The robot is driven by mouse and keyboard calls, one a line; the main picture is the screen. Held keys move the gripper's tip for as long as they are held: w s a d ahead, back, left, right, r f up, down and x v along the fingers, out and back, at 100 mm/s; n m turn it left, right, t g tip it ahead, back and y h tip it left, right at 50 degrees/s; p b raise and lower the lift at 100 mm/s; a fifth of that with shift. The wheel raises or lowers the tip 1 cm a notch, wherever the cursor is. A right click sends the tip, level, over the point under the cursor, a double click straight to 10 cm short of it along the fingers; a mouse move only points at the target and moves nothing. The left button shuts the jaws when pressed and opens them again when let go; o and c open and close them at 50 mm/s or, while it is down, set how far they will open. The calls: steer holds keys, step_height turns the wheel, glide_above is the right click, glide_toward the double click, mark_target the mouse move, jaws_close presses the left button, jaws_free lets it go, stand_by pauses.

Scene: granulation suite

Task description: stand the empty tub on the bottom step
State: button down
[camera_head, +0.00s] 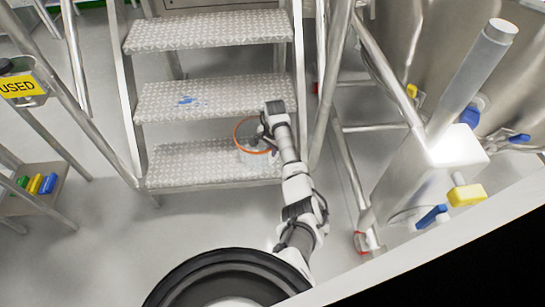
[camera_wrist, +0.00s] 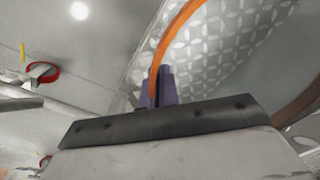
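The tub (camera_head: 249,158) is pale and see-through with an orange rim, and looks empty. In the head view it is upright, or nearly so, over the right part of the bottom step (camera_head: 185,166). I cannot tell whether its base touches the tread. My gripper (camera_head: 262,138) is at the tub's rim, partly hidden by my own wrist. In the wrist view the orange rim (camera_wrist: 176,32) runs down between the dark purple fingers of my gripper (camera_wrist: 159,86), which look closed on it. The patterned metal tread (camera_wrist: 215,40) shows behind the rim.
The middle step (camera_head: 210,97) has blue marks and overhangs behind the tub. Metal rails flank the steps; the right rail (camera_head: 330,95) stands close to my arm. The left part of the bottom step is bare. A steel vessel (camera_head: 400,40) stands at right.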

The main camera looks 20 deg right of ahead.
steer(key=shift+f+b, duration=0.45)
steer(key=shift+f, duration=1.5)
steer(key=c, duration=1.7)
jaws_free()
steer(key=r+p, duration=0.1)
steer(key=r, duration=0.3)
steer(key=r+p, duration=0.1)
steer(key=r, duration=0.3)
steer(key=r+p, duration=0.1)
steer(key=r, duration=0.3)
steer(key=shift+s+d+r, duration=0.1)
steer(key=shift+s+r, duration=0.05)
steer(key=shift+s, duration=0.15)
